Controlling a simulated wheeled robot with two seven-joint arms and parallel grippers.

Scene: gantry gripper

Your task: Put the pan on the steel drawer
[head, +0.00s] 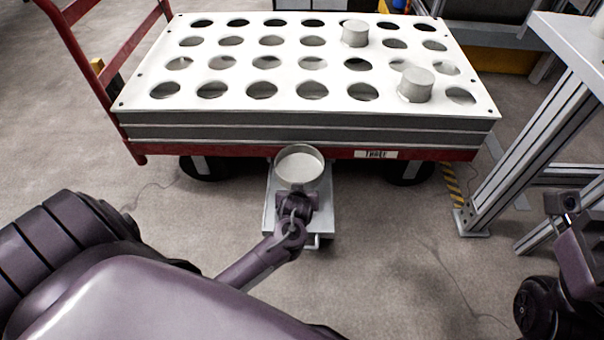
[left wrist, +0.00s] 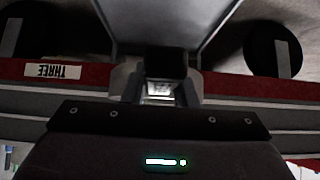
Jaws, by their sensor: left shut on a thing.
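The pan (head: 300,167), a round, light grey piece with a raised rim, is upright in the head view, just in front of the cart's near side. My left gripper (head: 297,191) is shut on its near side. In the left wrist view the fingers (left wrist: 165,90) are dark, with the pan's grey wall partly hidden behind them. My right gripper's fingers are not visible; only part of that arm shows.
Two similar grey cylinders, (head: 355,33) and (head: 416,84), stand in the plate's holes; most other holes are empty. The red cart (head: 240,151) labelled THREE carries the plate. A grey metal frame (head: 530,130) stands at right. A silver platform (head: 325,210) lies below the pan.

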